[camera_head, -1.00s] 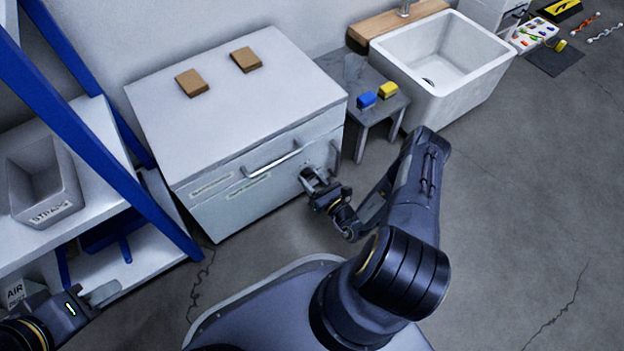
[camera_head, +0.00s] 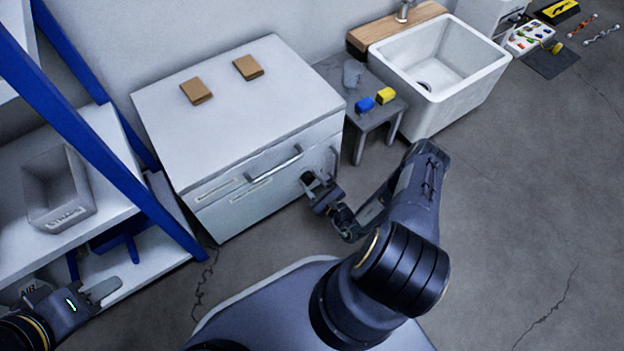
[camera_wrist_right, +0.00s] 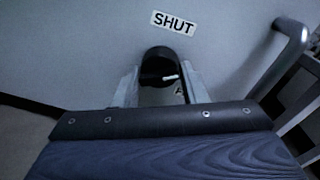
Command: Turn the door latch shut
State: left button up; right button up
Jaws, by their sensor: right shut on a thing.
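The door latch (camera_wrist_right: 158,58) is a black round knob with a pale pointer on the front of a white cabinet (camera_head: 262,212). A label reading SHUT (camera_wrist_right: 174,22) is above it in the right wrist view. My right gripper (camera_head: 314,186) is at the cabinet's front right, with its fingers (camera_wrist_right: 160,88) on both sides of the latch, shut on it. The pointer is to the right of the knob's middle and does not aim at the SHUT label. My left gripper (camera_head: 103,290) is at the lower left, away from the cabinet; its finger spacing is unclear.
A bar handle (camera_head: 274,166) crosses the cabinet front; a vertical handle (camera_wrist_right: 285,50) is close to the right of my right gripper. A small table (camera_head: 372,115) and sink (camera_head: 440,70) stand right. A blue-framed shelf (camera_head: 120,165) stands left. Open floor lies right.

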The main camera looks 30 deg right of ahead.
jog(key=n+p, duration=0.1)
jog(key=n, duration=0.1)
jog(key=n+p, duration=0.3)
jog(key=n, duration=0.1)
jog(key=shift+d+r+h, duration=0.2)
jog(key=shift+r+h, duration=0.1)
jog(key=n+p, duration=0.3)
jog(key=n, duration=0.1)
jog(key=shift+n+p, duration=0.3)
jog(key=shift+n, duration=0.1)
jog(key=o, duration=0.9)
jog(key=shift+f, duration=0.1)
jog(key=shift+o, duration=0.2)
jog(key=s+p, duration=0.2)
jog(key=s, duration=0.5)
jog(key=shift+s+d+r, duration=0.25)
jog(key=shift+s, duration=0.1)
